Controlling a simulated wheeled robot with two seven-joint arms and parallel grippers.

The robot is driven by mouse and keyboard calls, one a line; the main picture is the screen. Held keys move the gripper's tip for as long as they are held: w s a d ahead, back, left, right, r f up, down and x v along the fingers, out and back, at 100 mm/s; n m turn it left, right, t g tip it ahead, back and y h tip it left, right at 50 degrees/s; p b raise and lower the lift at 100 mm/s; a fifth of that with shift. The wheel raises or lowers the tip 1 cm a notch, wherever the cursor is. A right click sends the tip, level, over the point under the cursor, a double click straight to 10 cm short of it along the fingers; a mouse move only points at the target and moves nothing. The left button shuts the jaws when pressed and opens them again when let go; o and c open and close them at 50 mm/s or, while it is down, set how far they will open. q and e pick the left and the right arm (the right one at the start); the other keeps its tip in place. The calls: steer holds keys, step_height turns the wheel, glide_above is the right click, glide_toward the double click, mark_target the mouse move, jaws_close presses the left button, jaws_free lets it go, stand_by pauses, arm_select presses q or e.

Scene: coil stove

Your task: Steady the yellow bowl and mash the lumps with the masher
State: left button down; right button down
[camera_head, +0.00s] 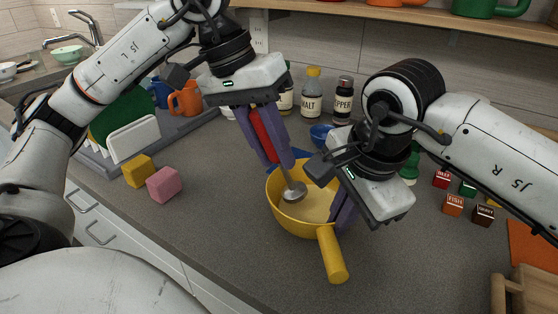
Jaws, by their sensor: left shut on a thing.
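The yellow bowl (275,205) stands on the grey counter, its long handle pointing toward the front. My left gripper (272,158) is shut on the red handle of the masher (263,133), above the bowl. The masher's metal shaft and round head (294,192) reach down into the bowl. I cannot tell whether the head touches the bottom. My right gripper (341,212) is at the bowl's right rim. Its body hides part of the fingers and rim, so its grip is unclear. I cannot make out separate lumps inside the bowl.
A pink cube (164,185) and a yellow cube (138,171) lie left of the bowl. Bottles, including a pepper bottle (343,100), and a blue bowl (321,136) stand behind. Small labelled blocks (453,205) and a wooden item (527,290) are at right. The counter in front is clear.

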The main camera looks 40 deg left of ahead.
arm_select(q)
steer(key=shift+r, duration=2.75)
arm_select(e)
steer(key=c, duration=1.9)
jaws_free()
steer(key=shift+r, duration=0.1)
steer(key=v, duration=1.2)
steer(key=shift+s, duration=0.1)
